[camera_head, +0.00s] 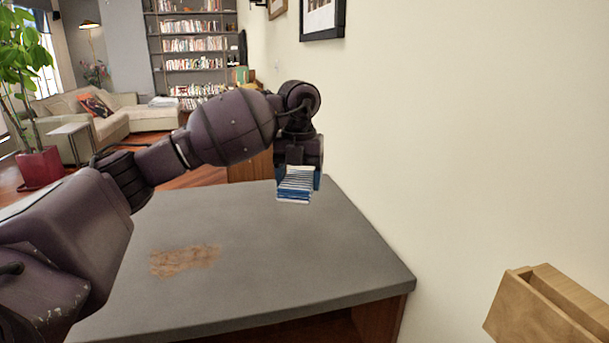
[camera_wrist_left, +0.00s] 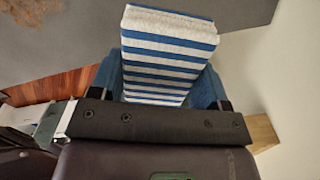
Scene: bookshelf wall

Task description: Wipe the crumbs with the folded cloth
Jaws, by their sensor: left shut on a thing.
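A folded cloth (camera_head: 295,186) with blue and white stripes is at the far right part of the grey table top (camera_head: 270,255). My left gripper (camera_head: 299,170) points down and is shut on the cloth. In the left wrist view the striped cloth (camera_wrist_left: 168,55) sits between the two blue fingers (camera_wrist_left: 165,85). I cannot tell whether the cloth touches the table. A brown patch of crumbs (camera_head: 185,260) lies on the left front part of the table, apart from the cloth. My right gripper is not in view.
A cream wall (camera_head: 450,130) runs along the right side of the table. A wooden box (camera_head: 555,305) is at the lower right. The table between cloth and crumbs is clear. A sofa (camera_head: 120,115), a potted plant (camera_head: 40,165) and bookshelves (camera_head: 195,45) stand far behind.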

